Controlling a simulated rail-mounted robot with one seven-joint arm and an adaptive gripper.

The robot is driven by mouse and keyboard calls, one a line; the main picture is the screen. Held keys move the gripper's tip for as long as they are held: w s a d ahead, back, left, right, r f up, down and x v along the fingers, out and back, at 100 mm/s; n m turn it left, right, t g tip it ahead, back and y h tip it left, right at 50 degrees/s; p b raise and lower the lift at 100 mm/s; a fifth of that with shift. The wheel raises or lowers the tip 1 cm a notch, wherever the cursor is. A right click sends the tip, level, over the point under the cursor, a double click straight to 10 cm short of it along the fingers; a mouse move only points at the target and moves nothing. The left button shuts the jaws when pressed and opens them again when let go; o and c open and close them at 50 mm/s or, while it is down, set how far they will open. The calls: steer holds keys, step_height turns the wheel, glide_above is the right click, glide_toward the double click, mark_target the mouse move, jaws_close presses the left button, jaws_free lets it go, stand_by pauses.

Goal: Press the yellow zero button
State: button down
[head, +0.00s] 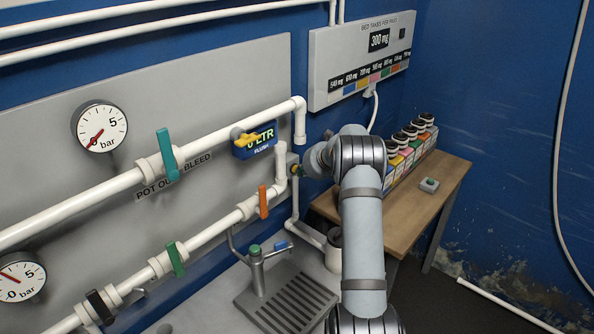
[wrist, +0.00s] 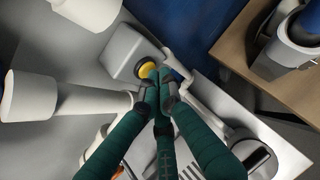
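The yellow button (wrist: 147,70) is round and sits on the face of a small grey box (wrist: 124,52) in the wrist view. My gripper (wrist: 160,92) has dark green fingers with grey tips, closed together with nothing seen between them. The tips lie just below and right of the button in the picture and cover part of its edge. I cannot tell whether they touch it. In the head view my gripper (head: 299,171) is at the grey box (head: 291,160), beside the white pipe end. The button cannot be made out there.
White pipes with a teal valve handle (head: 167,155) and an orange one (head: 263,201) run close by on the left. A blue flush display (head: 258,143) is just left of the box. A tap (head: 256,265) stands below, and a wooden table (head: 408,213) with bottles is right.

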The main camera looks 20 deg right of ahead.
steer(key=shift+s+d+b, duration=0.35)
steer(key=shift+s+b, duration=0.4)
steer(key=shift+b, duration=0.05)
steer(key=s+b, duration=0.1)
steer(key=s+d+b, duration=0.1)
steer(key=s, duration=0.1)
steer(key=s+d+b, duration=0.1)
steer(key=shift+s+d, duration=0.1)
steer(key=shift+s, duration=0.2)
stand_by(0.6)
